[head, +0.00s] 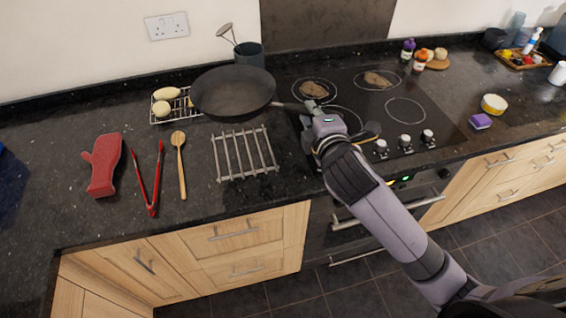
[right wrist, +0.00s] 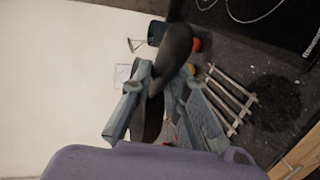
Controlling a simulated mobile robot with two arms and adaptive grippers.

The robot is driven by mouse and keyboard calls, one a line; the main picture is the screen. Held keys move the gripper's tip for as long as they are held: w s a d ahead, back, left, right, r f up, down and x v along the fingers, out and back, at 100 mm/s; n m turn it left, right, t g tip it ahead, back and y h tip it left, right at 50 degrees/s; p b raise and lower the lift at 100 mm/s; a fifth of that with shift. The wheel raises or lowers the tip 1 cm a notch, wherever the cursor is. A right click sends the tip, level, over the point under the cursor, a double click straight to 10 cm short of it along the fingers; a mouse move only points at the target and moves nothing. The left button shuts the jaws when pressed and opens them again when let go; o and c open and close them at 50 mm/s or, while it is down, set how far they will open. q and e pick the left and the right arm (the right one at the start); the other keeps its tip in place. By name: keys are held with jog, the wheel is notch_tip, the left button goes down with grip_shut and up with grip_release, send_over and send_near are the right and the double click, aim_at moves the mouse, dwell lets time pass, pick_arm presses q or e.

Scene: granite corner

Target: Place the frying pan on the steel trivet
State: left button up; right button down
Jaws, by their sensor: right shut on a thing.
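The dark frying pan (head: 233,90) is in the air above the back of the counter in the head view, left of the hob. My right gripper (head: 304,108) is shut on its handle, and the pan body reaches out to the left. In the right wrist view the pan (right wrist: 176,50) shows edge-on, with the right gripper's fingers (right wrist: 158,95) around the handle. The steel trivet (head: 245,153), a set of parallel bars, lies empty on the counter in front of the pan. It also shows in the right wrist view (right wrist: 228,98). My left gripper is not in view.
A wire rack (head: 172,108) with pale oval items stands behind left, partly beside the pan. A wooden spoon (head: 180,165), red tongs (head: 150,185) and a red oven mitt (head: 104,165) lie left of the trivet. The black hob (head: 430,100) with knobs is at right. A utensil pot (head: 250,54) stands behind.

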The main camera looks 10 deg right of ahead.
jog(key=shift+f, duration=9.55)
jog(key=c, duration=1.6)
grip_release()
jog(key=shift+f, duration=0.1)
jog(key=shift+o, duration=0.2)
jog(key=b+v, duration=0.2)
jog(key=v, duration=1)
jog(key=shift+b, duration=0.35)
